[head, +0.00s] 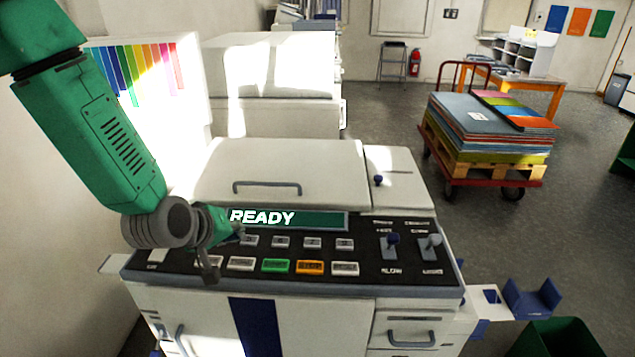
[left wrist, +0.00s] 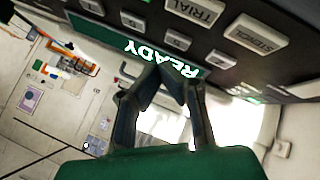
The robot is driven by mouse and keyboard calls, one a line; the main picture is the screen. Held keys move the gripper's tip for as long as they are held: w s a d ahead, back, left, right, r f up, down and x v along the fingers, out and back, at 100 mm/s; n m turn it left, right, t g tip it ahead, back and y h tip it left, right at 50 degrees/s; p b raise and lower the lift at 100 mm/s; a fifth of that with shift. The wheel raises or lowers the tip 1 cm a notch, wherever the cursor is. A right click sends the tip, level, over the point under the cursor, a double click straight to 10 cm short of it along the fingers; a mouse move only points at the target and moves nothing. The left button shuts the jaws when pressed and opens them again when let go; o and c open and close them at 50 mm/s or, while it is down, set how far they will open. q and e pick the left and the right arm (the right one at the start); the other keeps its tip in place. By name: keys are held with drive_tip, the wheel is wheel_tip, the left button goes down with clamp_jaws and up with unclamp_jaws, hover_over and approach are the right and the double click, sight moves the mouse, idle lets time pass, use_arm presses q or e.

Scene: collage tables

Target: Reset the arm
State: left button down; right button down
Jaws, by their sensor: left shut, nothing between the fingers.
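My left arm (head: 100,130) is green and comes in from the upper left. Its left gripper (head: 222,250) is over the left part of the black control panel (head: 370,262) of a white machine. The left gripper also shows in the left wrist view (left wrist: 165,72), its fingertips together and empty, in front of the green display reading READY (left wrist: 120,40). In the head view the display (head: 320,219) shows just right of the gripper. I cannot tell whether the fingers touch the panel. My right gripper is in neither view.
The panel holds a green button (head: 276,266), an orange button (head: 310,267), several white buttons and two levers (head: 392,243). A cart (head: 480,172) stacked with coloured sheets stands behind right. A green bin (head: 555,340) is at lower right. Grey floor (head: 385,130) is open between machine and cart.

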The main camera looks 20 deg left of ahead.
use_arm(q)
drive_tip(key=s+d+f+m+g, duration=0.1)
drive_tip(key=s+f+m+g, duration=0.2)
drive_tip(key=s+f, duration=0.6)
drive_tip(key=s+d+f+m+g, duration=0.1)
drive_tip(key=s+f+m+g, duration=0.3)
drive_tip(key=s, duration=0.9)
drive_tip(key=s+f+m+g, duration=0.1)
drive_tip(key=s+f+g, duration=0.1)
drive_tip(key=s+f, duration=0.75)
wheel_tip(320, 180, down, 10)
drive_tip(key=w+d+b, duration=0.1)
drive_tip(key=b, duration=1.1)
drive_tip(key=shift+w+d+f+m+y, duration=0.2)
drive_tip(key=shift+w+m+y, duration=0.1)
drive_tip(key=shift+w+y, duration=0.1)
